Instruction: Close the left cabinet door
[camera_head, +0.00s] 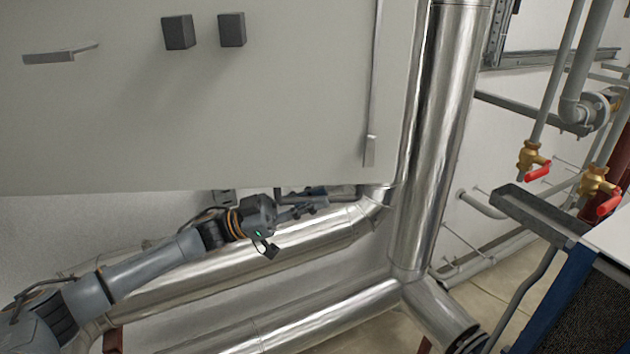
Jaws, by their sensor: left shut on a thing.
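A large pale grey cabinet (250,120) fills the upper left of the head view. Its flat face carries two dark square blocks (204,31), a flat grey handle (50,57) at the left and a long thin strip (371,100) near its right side. I cannot tell which part is the left door, or how far it stands open. My left gripper (305,204) is just under the cabinet's lower edge, in front of the silver pipes. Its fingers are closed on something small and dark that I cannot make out. My right gripper is not in view.
A thick silver vertical pipe (440,130) stands right of the cabinet. More silver pipes (230,275) run below my left arm. Brass valves with red handles (535,160) and a blue-framed unit (565,310) are at the right. Some floor shows at the bottom right.

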